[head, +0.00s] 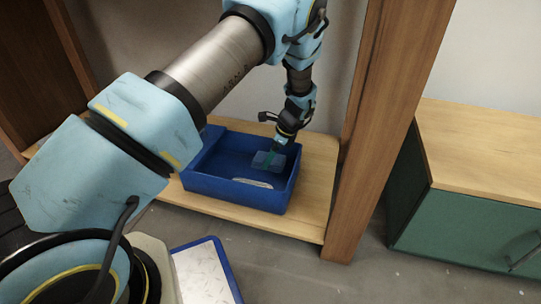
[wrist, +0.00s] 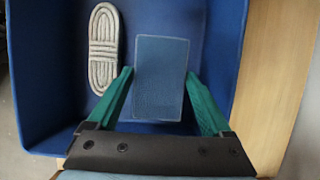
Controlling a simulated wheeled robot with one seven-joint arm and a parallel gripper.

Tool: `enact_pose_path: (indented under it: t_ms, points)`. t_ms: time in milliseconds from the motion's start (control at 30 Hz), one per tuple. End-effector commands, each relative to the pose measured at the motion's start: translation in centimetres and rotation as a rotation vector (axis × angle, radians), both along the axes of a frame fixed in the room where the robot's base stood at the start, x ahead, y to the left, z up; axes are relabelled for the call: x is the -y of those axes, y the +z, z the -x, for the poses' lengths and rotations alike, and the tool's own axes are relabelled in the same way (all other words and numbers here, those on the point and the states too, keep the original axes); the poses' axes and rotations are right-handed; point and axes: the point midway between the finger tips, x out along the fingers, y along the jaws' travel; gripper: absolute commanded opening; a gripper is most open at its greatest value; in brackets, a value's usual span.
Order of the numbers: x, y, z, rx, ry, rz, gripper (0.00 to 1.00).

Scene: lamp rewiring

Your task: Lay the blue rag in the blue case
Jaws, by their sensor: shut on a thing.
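The blue case (head: 203,189) is an open box on a wooden shelf. In the wrist view its blue wall (wrist: 232,60) runs along the right side. The blue rag (head: 262,160) is a folded grey-blue rectangle, and it also shows in the wrist view (wrist: 160,78). My gripper (head: 272,157) is inside the outline of the case. In the wrist view its green fingers (wrist: 160,88) are shut on the two sides of the rag. I cannot tell whether the rag touches the case floor.
A coiled pale rope bundle (wrist: 103,48) lies in the case, left of the rag. The wooden shelf board (head: 318,185) surrounds the case. A wooden post (head: 378,130) stands to its right, and a green cabinet (head: 470,220) stands further right.

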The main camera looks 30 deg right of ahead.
Motion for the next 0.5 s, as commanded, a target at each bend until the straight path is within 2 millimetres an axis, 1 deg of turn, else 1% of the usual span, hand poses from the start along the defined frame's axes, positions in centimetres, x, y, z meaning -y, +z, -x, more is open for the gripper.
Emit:
enact_pose_path:
  t_ms: [200, 300, 333, 433, 467, 500]
  points:
    - [-0.02, -0.66, 0.0, 0.0, -0.001, 0.0, 0.21]
    - [0.02, -0.66, -0.01, 0.001, 0.0, 0.001, 0.21]
    - [0.01, -0.67, -0.01, 0.0, 0.0, 0.0, 0.86]
    - [0.01, -0.66, 0.0, 0.001, 0.0, 0.001, 0.97]
    - [0.01, -0.66, 0.0, 0.0, 0.0, 0.0, 1.0]
    - [0.01, -0.66, 0.0, 0.0, 0.0, 0.0, 1.0]
